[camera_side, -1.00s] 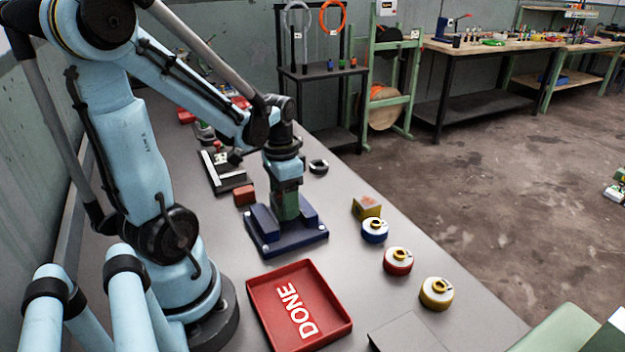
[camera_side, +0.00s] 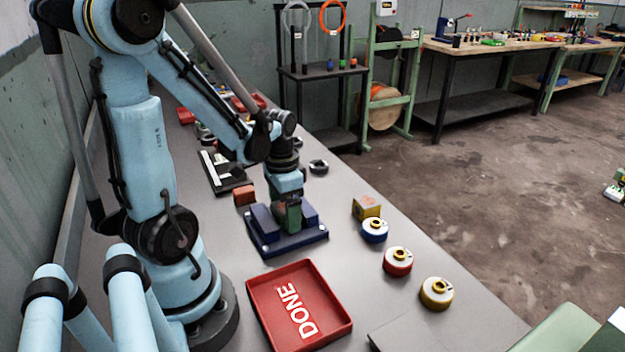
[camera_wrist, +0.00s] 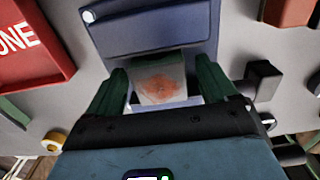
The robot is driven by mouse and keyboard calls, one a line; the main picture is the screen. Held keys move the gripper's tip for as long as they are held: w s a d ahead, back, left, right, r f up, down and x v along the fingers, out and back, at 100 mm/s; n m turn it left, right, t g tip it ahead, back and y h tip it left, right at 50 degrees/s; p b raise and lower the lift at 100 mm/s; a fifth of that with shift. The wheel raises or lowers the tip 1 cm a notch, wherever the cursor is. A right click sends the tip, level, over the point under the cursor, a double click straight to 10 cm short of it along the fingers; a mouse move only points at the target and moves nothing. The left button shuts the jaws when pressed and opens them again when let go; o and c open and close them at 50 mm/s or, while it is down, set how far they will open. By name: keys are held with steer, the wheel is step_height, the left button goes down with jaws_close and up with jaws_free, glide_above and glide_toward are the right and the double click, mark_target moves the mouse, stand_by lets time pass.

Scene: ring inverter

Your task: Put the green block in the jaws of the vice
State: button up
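The blue vice (camera_side: 290,243) stands on the bench, a raised jaw on each side. My gripper (camera_side: 290,218) points down between the jaws, its dark green fingers low in the vice. In the wrist view my gripper (camera_wrist: 162,72) has its fingers on both sides of a pale block (camera_wrist: 163,80) with an orange patch. A narrow gap shows between each finger and this block, so the gripper looks open. The block's colour looks grey here; I cannot tell for sure that it is the green block. In the side view the fingers and vice mostly hide it.
A red DONE tray (camera_side: 255,300) lies in front of the vice. A red-brown block (camera_side: 244,195) is behind it on the left. A yellow block (camera_side: 366,207) and several ringed round pieces, one blue (camera_side: 374,231), stand to the right. A black fixture (camera_side: 225,172) lies behind.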

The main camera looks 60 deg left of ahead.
steer(key=shift+r, duration=0.1)
step_height(320, 180, up, 12)
steer(key=w+d+t, duration=0.3)
steer(key=d, duration=0.4)
steer(key=w+d+f+t, duration=0.1)
steer(key=w+d+t, duration=0.1)
steer(key=d+t, duration=0.2)
steer(key=d, duration=0.3)
steer(key=shift+w, duration=0.4)
steer(key=shift+c, duration=0.3)
